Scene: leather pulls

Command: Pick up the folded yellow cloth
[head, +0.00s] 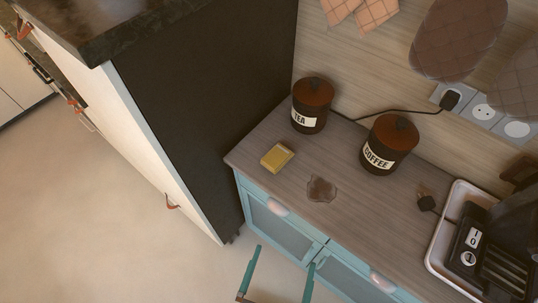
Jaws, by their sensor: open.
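The folded yellow cloth (277,157) is a small, thick rectangle lying flat on the wooden counter (335,222), near its left end. It is fully visible, and nothing covers it. My gripper (285,256) shows at the bottom edge of the head view as two teal fingers, set well apart. It is open, with nothing between its fingers. It appears below the cloth in the picture, in front of the teal cabinet, and is apart from the cloth. The rest of my gripper is cut off by the frame.
A brown spill (322,189) lies right of the cloth. The tea canister (310,106) and coffee canister (388,146) stand behind. A white tray (438,237) with a dark appliance is at right. A tall dark panel (205,95) rises left of the counter. The floor (90,200) is clear.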

